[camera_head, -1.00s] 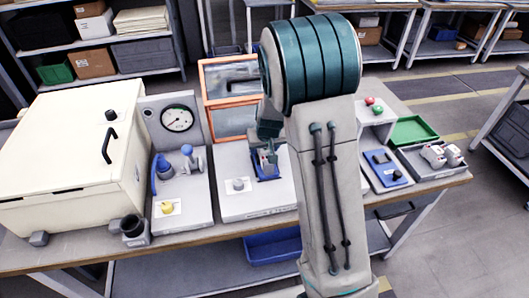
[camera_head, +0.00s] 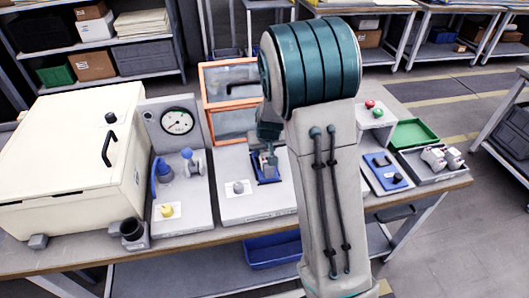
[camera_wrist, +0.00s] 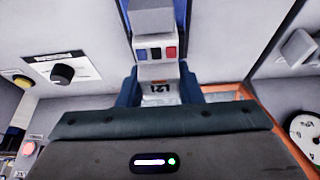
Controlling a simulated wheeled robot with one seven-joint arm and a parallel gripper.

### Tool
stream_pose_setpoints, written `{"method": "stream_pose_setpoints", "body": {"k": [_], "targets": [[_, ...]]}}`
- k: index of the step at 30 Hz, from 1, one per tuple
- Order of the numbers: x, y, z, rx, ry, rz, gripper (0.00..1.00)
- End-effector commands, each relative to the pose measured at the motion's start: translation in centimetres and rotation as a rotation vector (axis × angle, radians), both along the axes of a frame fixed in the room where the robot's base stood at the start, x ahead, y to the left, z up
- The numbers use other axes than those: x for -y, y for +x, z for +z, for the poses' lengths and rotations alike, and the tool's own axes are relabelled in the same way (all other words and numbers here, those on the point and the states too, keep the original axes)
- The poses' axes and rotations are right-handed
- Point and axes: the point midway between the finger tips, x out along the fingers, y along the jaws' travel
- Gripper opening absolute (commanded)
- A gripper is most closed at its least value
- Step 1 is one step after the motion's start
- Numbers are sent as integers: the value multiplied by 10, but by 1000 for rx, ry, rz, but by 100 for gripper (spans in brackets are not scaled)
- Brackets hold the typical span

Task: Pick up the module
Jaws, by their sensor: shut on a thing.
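The module (camera_wrist: 156,50) is a pale grey block with a row of blue, dark and red squares and a printed label. In the wrist view it sits between the two dark blue fingers of my gripper (camera_wrist: 158,88), which is shut on it. In the head view my gripper (camera_head: 268,150) points down over a blue holder (camera_head: 266,178) on the grey panel. The module is small there and partly hidden by my arm. I cannot tell whether it still touches the holder.
A panel with a knob (camera_head: 238,187) lies left of my gripper. An orange-framed clear box (camera_head: 230,75) stands behind. A gauge (camera_head: 177,121) and cream cabinet (camera_head: 70,160) are farther left. A green tray (camera_head: 412,133) and blue device (camera_head: 385,170) are right.

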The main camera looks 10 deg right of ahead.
Motion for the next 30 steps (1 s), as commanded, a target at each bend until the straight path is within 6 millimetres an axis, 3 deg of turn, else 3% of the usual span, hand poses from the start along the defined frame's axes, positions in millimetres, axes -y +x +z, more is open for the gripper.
{"method": "stream_pose_setpoints", "body": {"k": [6,14,30], "targets": [[0,2,31,9,0,1,0],[38,1,26,5,-1,-6,0],[148,1,26,5,-1,-6,0]]}}
